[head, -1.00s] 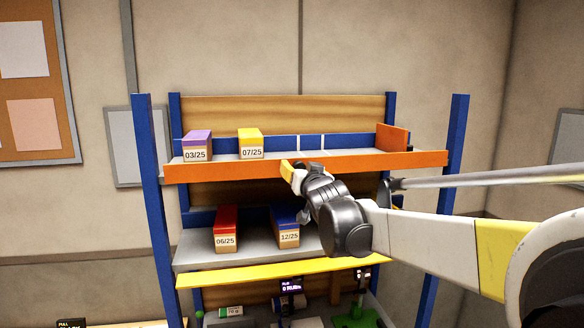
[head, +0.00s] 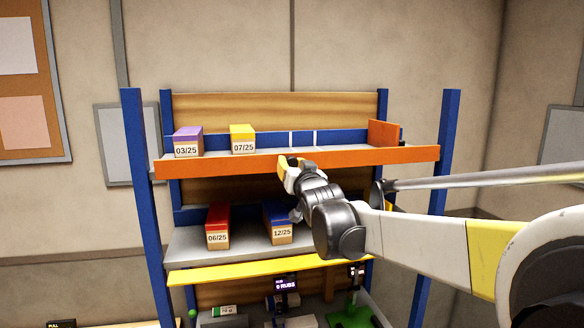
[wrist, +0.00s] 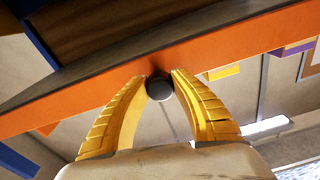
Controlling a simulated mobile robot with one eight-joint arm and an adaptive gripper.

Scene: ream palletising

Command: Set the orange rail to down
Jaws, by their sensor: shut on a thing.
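The orange rail (head: 215,165) runs along the front edge of the upper shelf, its broad face toward me. It also crosses the wrist view (wrist: 240,48) diagonally. My gripper (head: 288,163) is at the front of the rail, near its middle. In the wrist view my gripper's yellow fingers (wrist: 158,80) close on either side of a dark round knob (wrist: 160,89) at the rail's lower edge. In the head view the knob is hidden by my gripper.
Red (head: 218,225) and blue (head: 280,222) boxes stand on the lower shelf, above a yellow rail (head: 225,273).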

